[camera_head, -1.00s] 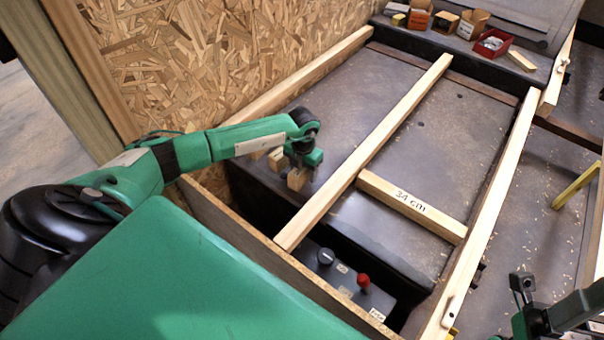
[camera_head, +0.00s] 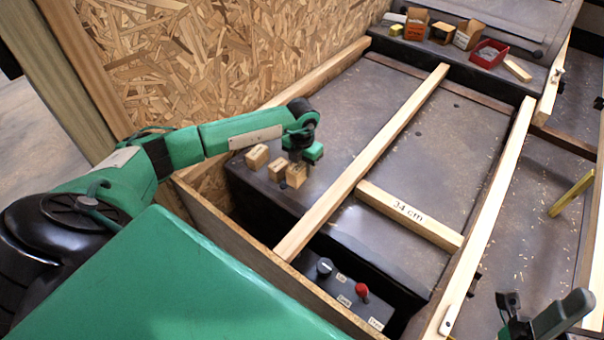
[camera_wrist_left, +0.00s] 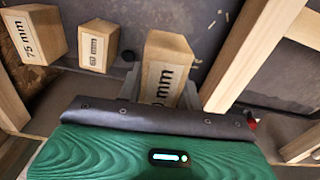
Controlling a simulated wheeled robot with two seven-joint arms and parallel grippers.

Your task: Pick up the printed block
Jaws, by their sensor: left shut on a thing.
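My left gripper (camera_head: 297,166) is shut on a wooden block (camera_head: 296,176) above the dark panel at the left. In the left wrist view the held block (camera_wrist_left: 165,70) stands between the fingers, with black print ending in "mm"; part of the print is hidden. Two more printed blocks are to its left: a middle block (camera_wrist_left: 97,47), whose print is too small to read surely, and a "75 mm" block (camera_wrist_left: 35,35). In the head view they are the middle block (camera_head: 276,169) and the far-left block (camera_head: 257,156). My right gripper (camera_head: 512,315) is at the bottom right, partly cut off.
A long wooden rail (camera_head: 375,150) runs close to the right of the held block. A crosspiece marked "34 cm" (camera_head: 408,212) joins it. A chipboard wall (camera_head: 210,60) rises behind my left arm. A control box with a red knob (camera_head: 362,290) sits in front.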

